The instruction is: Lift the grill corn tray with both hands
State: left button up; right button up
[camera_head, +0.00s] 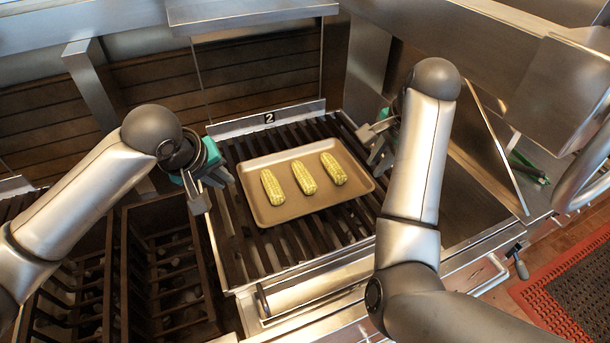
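The corn tray (292,214) is a shallow tan rectangular tray lying flat on the dark grill grate (262,262). Three yellow corn cobs (304,177) lie side by side in it. My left gripper (213,192) is just left of the tray's left edge, with a finger hanging down near the rim. My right gripper (376,148) is beside the tray's upper right side, partly hidden by my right forearm. Both look apart from the tray. The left fingers look spread with nothing between them. I cannot tell the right fingers' opening clearly.
A metal plate marked 2 (268,119) stands behind the grate. An open slatted burner bay (170,270) lies to the left. A steel side panel (490,150) and a flat griddle surface (462,205) are to the right. A red mat (575,290) lies on the floor.

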aim_at(249, 196)
pick_arm(q)
jog(key=shift+f, duration=0.1)
pick_arm(e)
jog(key=shift+f, duration=0.15)
